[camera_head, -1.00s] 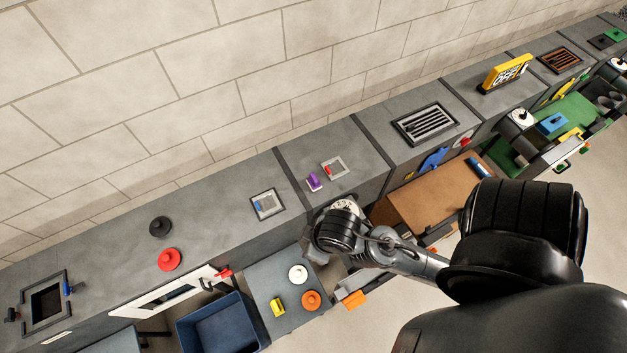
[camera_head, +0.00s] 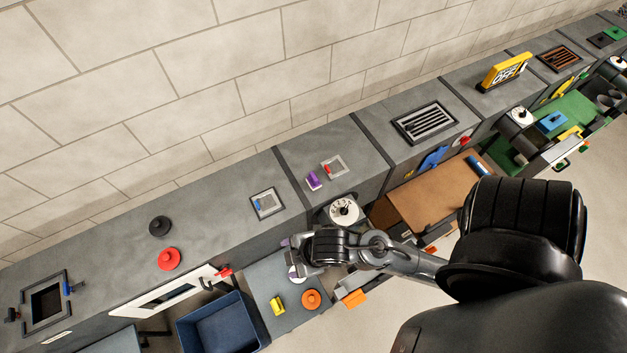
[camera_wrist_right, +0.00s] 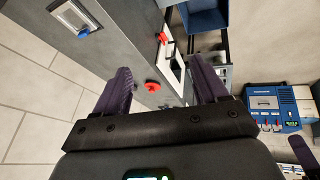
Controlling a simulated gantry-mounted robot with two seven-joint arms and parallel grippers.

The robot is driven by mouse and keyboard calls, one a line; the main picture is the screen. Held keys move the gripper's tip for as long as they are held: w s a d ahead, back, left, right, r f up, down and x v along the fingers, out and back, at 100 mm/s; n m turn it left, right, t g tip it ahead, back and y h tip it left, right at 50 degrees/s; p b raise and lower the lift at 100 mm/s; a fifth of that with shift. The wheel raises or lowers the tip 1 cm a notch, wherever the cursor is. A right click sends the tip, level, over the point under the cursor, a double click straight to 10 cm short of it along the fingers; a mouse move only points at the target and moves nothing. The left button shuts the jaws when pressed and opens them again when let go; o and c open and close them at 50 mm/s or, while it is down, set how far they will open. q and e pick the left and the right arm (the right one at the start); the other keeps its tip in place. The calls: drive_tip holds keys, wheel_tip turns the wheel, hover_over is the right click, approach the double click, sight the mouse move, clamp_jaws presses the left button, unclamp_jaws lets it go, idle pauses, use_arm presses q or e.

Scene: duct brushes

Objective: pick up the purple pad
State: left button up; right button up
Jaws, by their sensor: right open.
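The purple pad (camera_head: 313,180) is a small purple block on the grey counter, beside a small framed red switch. I do not see it in the right wrist view. My right gripper (camera_head: 296,257) is below and left of the pad in the head view, clear of it, over the lower grey shelf. In the right wrist view my right gripper (camera_wrist_right: 162,82) has its two dark purple ribbed fingers wide apart, with nothing held between them. My left gripper is not in view.
A white dial (camera_head: 343,210) is on the front below the pad. A red switch (camera_head: 332,168) sits close to the pad. A yellow block (camera_head: 277,305), an orange knob (camera_head: 311,299) and a blue bin (camera_head: 222,324) are near the gripper. A wall runs behind the counter.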

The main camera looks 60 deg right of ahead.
drive_tip(key=s+a+f+n+g+y, duration=0.1)
drive_tip(key=s+a+f+n+y, duration=0.15)
drive_tip(key=a+f+n, duration=0.55)
drive_tip(key=s+d+f+n+g+y, duration=0.15)
drive_tip(key=d+f+n+g, duration=0.25)
drive_tip(key=d+f+n, duration=0.5)
wheel_tip(320, 180, up, 11)
drive_tip(key=n+h+b, duration=0.2)
drive_tip(key=n+h, duration=0.1)
drive_tip(key=h, duration=0.3)
hover_over(313, 174)
drive_tip(key=s, duration=0.2)
drive_tip(key=f, duration=0.1)
drive_tip(key=w+f, duration=0.1)
drive_tip(key=f, duration=0.1)
drive_tip(key=shift+w+d, duration=0.1)
drive_tip(key=shift+f, duration=0.6)
drive_tip(key=shift+w+a+f+p, duration=0.15)
drive_tip(key=shift+f+p, duration=0.05)
drive_tip(key=shift+f, duration=1)
drive_tip(key=shift+w+a+f+p, duration=0.15)
drive_tip(key=shift+f, duration=1)
drive_tip(key=shift+d+f, duration=0.1)
drive_tip(key=shift+f, duration=0.25)
